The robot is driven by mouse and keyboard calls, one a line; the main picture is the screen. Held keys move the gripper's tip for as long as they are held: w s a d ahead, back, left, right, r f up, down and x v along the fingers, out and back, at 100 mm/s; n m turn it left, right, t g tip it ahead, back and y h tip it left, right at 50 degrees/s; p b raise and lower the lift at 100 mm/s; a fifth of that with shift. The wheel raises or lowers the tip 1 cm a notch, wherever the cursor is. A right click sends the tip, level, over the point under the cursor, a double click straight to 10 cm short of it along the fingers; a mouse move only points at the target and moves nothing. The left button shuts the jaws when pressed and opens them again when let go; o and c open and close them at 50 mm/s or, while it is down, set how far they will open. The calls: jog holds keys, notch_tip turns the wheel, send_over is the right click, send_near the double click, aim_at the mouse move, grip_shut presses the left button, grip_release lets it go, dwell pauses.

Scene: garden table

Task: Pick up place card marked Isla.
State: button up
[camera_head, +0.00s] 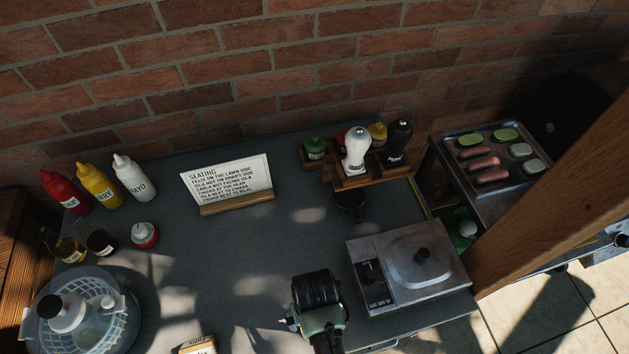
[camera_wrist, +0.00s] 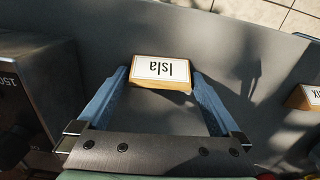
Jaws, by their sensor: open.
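The place card marked Isla (camera_wrist: 161,68) is a small wooden block with a white face and black border, upside down in the wrist view. My gripper (camera_wrist: 160,76) is open, its two blue fingers pointing at the card. The card shows in the gap between the fingertips, one on either side. I cannot tell whether either finger touches it. In the head view my gripper's wrist (camera_head: 318,312) is over the front of the table, and the Isla card is not seen there.
Another place card (camera_wrist: 312,96) stands at the wrist view's right edge. A card block (camera_head: 198,346) shows at the head view's bottom edge. A metal appliance (camera_head: 408,268) stands close right of my gripper. A seating sign (camera_head: 228,183), sauce bottles (camera_head: 98,186) and a condiment caddy (camera_head: 366,178) stand farther back.

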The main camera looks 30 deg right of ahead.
jog(key=c, duration=1.1)
